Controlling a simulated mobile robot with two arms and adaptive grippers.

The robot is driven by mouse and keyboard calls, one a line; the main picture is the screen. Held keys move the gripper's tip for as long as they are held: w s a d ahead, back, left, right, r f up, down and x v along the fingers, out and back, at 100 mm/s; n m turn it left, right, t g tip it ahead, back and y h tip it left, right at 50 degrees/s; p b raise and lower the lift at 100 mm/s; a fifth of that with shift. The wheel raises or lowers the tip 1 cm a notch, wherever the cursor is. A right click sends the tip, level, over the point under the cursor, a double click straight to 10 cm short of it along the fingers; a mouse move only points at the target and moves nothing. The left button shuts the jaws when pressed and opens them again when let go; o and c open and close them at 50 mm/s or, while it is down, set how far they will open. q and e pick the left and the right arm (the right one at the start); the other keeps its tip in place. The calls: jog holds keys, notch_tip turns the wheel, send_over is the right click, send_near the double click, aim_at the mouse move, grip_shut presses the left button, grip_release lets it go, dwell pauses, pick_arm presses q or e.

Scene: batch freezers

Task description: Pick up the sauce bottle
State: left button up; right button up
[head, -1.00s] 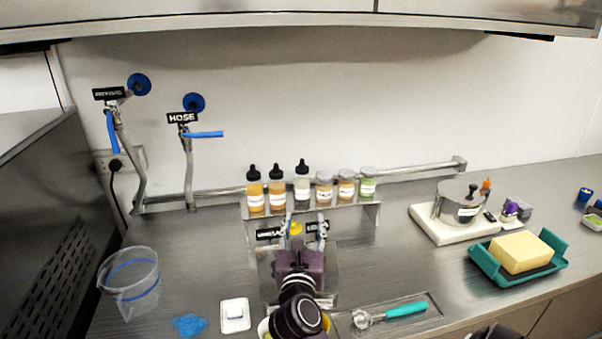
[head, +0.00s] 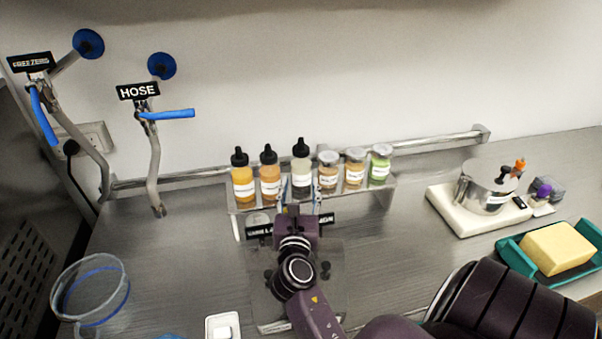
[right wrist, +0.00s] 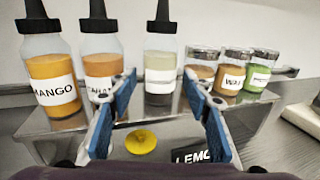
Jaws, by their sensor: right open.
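Three squeeze bottles with black nozzle caps stand upright on a raised metal shelf (right wrist: 45,150): a yellow mango bottle (head: 243,182), an orange bottle (head: 270,178) and a pale bottle (head: 301,172). They also show in the right wrist view: mango (right wrist: 50,75), orange (right wrist: 99,65) and pale (right wrist: 161,60). My right gripper (head: 300,192) is open and empty, just in front of the shelf. In the right wrist view its blue-padded fingers (right wrist: 160,80) point at the pale bottle, which appears between the fingertips; contact is not visible. My left gripper is not in view.
Several lidded jars (head: 355,168) stand right of the bottles. A yellow lid (right wrist: 141,142) and a lemon label (right wrist: 192,155) lie below the fingers. A pot (head: 486,190) on a white board, a yellow block (head: 558,248) and a clear bucket (head: 92,295) are farther away.

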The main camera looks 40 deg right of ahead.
aim_at(300, 180)
jog(key=shift+w+d+f+p, duration=0.2)
jog(key=shift+w+d+f, duration=0.2)
jog(key=shift+w+d, duration=0.2)
jog(key=shift+w+d+f+p, duration=0.2)
jog(key=shift+w+d+f, duration=0.2)
jog(key=shift+w+d, duration=0.15)
jog(key=shift+w+d+r, duration=0.1)
jog(key=shift+w+d, duration=0.1)
jog(key=shift+w, duration=0.05)
jog(key=p+x, duration=0.1)
jog(key=x, duration=0.2)
jog(key=shift+w+d, duration=0.4)
jog(key=shift+d, duration=0.05)
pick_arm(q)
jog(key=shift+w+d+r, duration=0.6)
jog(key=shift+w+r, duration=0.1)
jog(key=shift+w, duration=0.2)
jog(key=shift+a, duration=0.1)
pick_arm(e)
jog(key=shift+c, duration=0.4)
jog(key=shift+s+a, duration=0.1)
jog(key=shift+c, duration=1.2)
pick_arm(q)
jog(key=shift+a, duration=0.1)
pick_arm(e)
jog(key=c, duration=0.5)
